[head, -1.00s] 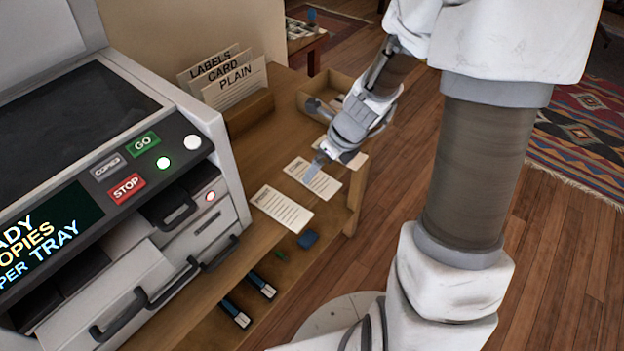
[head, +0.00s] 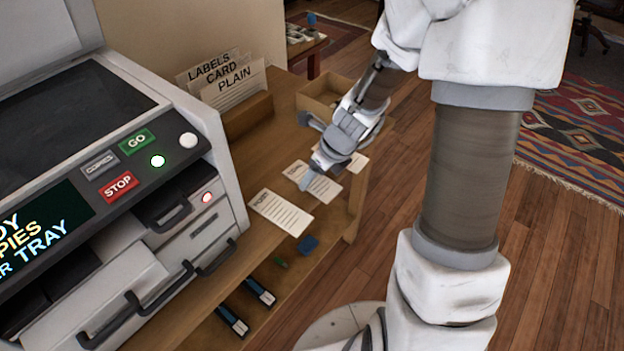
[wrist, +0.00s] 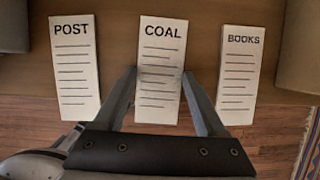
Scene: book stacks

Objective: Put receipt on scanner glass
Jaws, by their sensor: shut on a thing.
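Three white slips lie side by side on the wooden table in the wrist view, headed POST (wrist: 75,65), COAL (wrist: 162,45) and BOOKS (wrist: 237,75). My gripper (wrist: 160,77) is shut on the COAL slip, one finger along each long edge. In the head view my gripper (head: 308,182) points down at the middle slip (head: 322,187), partly covering it. The POST slip (head: 281,212) lies nearer the machine. The scanner glass (head: 65,120) is the dark panel on top of the copier at left, with its lid (head: 45,35) raised and no paper on the glass.
The copier's front panel (head: 118,187) has GO and STOP buttons. A holder (head: 235,90) with LABELS, CARD and PLAIN dividers stands behind it. A wooden tray (head: 325,92) lies at the table's back. The lower shelf holds dark blue items (head: 260,291).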

